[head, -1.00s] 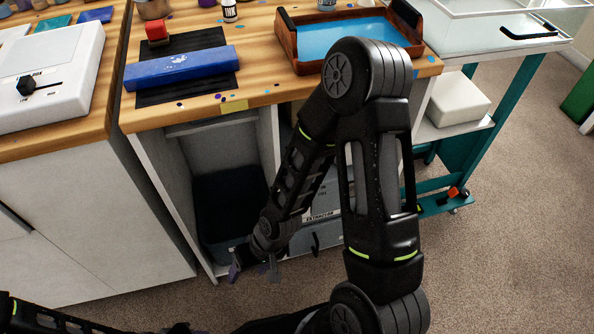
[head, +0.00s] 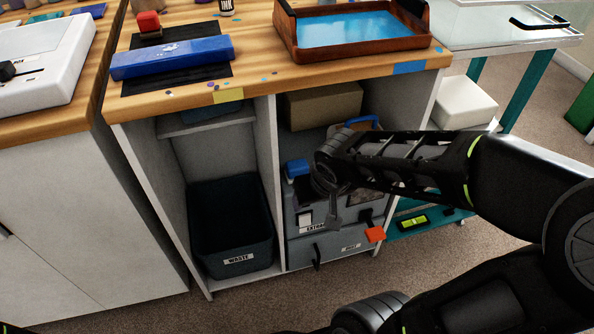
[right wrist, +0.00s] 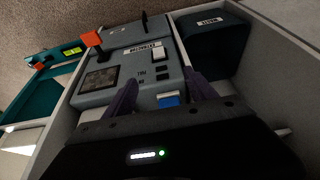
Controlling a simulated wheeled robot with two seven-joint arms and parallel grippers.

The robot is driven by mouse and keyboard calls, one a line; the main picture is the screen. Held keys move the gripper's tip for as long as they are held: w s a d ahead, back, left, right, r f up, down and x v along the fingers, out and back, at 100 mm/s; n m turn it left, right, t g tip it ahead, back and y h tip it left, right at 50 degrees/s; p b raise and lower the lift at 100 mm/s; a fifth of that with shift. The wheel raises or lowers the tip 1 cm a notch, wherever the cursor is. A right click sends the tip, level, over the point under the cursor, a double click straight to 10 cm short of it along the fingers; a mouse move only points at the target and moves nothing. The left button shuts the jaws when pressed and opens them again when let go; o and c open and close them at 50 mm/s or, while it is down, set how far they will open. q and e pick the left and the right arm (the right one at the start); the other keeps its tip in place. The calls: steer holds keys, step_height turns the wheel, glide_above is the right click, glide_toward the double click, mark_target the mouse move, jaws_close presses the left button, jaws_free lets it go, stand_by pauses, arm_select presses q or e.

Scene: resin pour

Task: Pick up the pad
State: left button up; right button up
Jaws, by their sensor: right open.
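I cannot tell for sure which thing is the pad. A small blue block (head: 297,169) with a pale lower edge sits at the top left of the grey extractor unit (head: 305,247) in the cabinet's right bay. A blue piece, likely the same one, also shows in the right wrist view (right wrist: 169,100), low between the fingers. My right gripper (head: 335,205) is in front of the extractor. In the right wrist view its two purple-grey fingers (right wrist: 160,88) are apart, with nothing seen held. My left gripper is not in view.
A waste bin (head: 234,250) stands in the left bay beside a divider (head: 268,160). An orange tab (head: 375,234) sticks out from the extractor's front. Above, the bench holds a blue bar (head: 172,58), a red block (head: 148,22) and a wooden tray (head: 350,52).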

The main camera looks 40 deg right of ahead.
steer(key=shift+w, duration=0.1)
glide_toward(298, 166)
steer(key=x, duration=0.6)
steer(key=shift+f, duration=0.1)
steer(key=b+x, duration=0.2)
steer(key=x, duration=0.3)
steer(key=shift+c, duration=0.3)
steer(key=c, duration=1.1)
